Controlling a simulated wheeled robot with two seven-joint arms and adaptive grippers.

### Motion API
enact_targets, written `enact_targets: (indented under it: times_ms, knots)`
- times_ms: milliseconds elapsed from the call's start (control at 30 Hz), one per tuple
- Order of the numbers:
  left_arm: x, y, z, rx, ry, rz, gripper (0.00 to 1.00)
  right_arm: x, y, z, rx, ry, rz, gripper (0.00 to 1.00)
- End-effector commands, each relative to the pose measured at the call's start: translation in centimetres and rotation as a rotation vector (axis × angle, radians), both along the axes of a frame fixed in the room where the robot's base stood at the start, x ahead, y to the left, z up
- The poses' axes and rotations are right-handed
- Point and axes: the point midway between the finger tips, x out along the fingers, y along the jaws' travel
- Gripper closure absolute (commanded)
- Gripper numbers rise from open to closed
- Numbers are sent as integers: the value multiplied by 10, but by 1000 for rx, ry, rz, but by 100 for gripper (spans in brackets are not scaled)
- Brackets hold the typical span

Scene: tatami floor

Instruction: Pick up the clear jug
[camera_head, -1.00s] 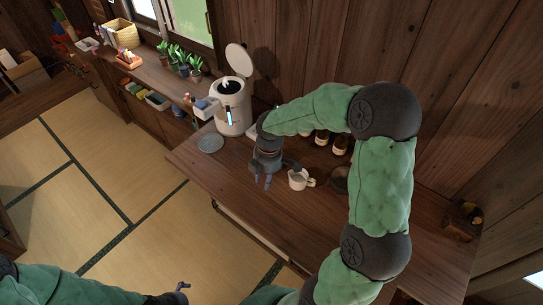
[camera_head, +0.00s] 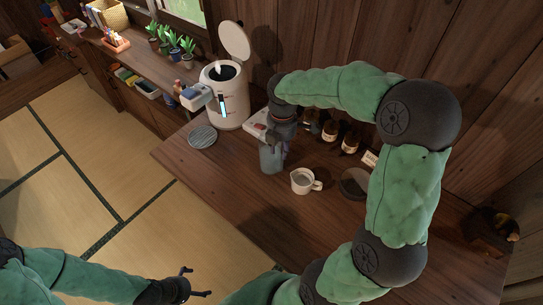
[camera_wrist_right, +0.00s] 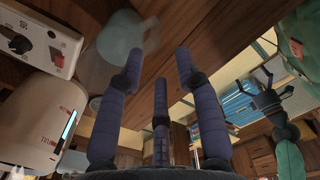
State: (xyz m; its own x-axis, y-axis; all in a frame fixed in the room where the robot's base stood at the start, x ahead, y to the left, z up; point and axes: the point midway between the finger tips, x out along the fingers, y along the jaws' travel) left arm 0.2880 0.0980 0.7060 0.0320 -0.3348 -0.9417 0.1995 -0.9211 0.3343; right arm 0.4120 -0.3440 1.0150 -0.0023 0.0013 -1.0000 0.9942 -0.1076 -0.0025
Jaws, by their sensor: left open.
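A see-through, pale shape that looks like the clear jug (camera_wrist_right: 92,57) shows faintly in the right wrist view, beyond the left fingertip and over the table. My right gripper (camera_wrist_right: 158,62) has its purple-grey fingers spread, with nothing between them. In the head view my right gripper (camera_head: 272,160) points down over the table; a blue-grey shape there may be its fingers or the jug behind them, and I cannot tell whether they touch. My left gripper (camera_head: 192,283) is open and empty, low over the floor at the bottom.
A white water dispenser (camera_head: 226,102) with its lid up stands at the back left of the table (camera_head: 235,205). A white cup (camera_head: 303,181) stands just right of my right gripper. Brown bottles (camera_head: 330,132) stand behind.

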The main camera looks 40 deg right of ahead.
Motion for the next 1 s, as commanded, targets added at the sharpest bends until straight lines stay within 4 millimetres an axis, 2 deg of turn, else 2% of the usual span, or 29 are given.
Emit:
enact_targets:
  times_ms: [167, 433, 667, 1000]
  knots:
    - [0, 0, -6, 0, 0, 0, 0, 0, 0, -14, 0, 2, -1, 66]
    - [0, 0, -17, 0, 0, 0, 0, 0, 0, -52, 0, 2, -1, 66]
    - [0, 0, -22, 0, 0, 0, 0, 0, 0, -66, 0, 1, -1, 66]
    - [0, 0, -41, 0, 0, 0, 0, 3, -1, -109, 0, 1, 0, 66]
